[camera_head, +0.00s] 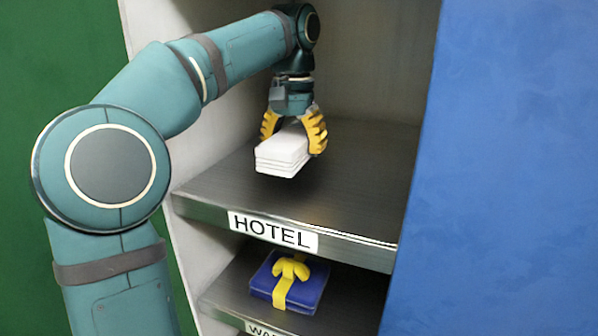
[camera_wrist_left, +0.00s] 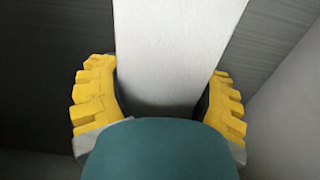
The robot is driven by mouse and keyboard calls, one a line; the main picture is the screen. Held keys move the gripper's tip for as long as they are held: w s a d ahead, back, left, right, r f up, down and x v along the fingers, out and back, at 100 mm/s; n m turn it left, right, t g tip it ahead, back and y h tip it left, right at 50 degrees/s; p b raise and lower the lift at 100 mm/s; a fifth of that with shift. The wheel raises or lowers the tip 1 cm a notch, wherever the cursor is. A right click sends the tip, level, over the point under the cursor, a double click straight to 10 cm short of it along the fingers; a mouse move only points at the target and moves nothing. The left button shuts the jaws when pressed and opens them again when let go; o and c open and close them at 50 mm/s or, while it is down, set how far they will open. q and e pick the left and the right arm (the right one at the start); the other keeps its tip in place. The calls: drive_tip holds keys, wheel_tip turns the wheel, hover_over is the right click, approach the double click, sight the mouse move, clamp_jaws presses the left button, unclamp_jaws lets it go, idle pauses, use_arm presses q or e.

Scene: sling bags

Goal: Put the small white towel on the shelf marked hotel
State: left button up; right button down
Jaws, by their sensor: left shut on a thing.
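The small white towel (camera_head: 283,152) is a folded stack between the yellow fingers of my left gripper (camera_head: 294,134). The gripper points down and is shut on the towel, over the shelf marked HOTEL (camera_head: 225,191). I cannot tell whether the towel's underside touches the shelf. In the left wrist view the towel (camera_wrist_left: 172,50) runs between the two yellow fingers of the left gripper (camera_wrist_left: 160,98), with the grey shelf surface around it. My right gripper is not in view.
The HOTEL label (camera_head: 273,232) is on the shelf's front edge. A lower shelf (camera_head: 228,292) holds a blue folded item with a yellow band (camera_head: 290,281). A pale side wall (camera_head: 205,135) is at left and a blue panel (camera_head: 500,170) at right. The shelf right of the towel is clear.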

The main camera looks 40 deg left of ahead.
sight(294, 134)
use_arm(q)
wheel_tip(294, 134, down, 4)
drive_tip(key=shift+f+b, duration=0.1)
drive_tip(key=shift+b, duration=0.45)
drive_tip(key=o, duration=1.2)
drive_tip(key=shift+o, duration=0.2)
wheel_tip(294, 134, up, 12)
drive_tip(key=p, duration=0.4)
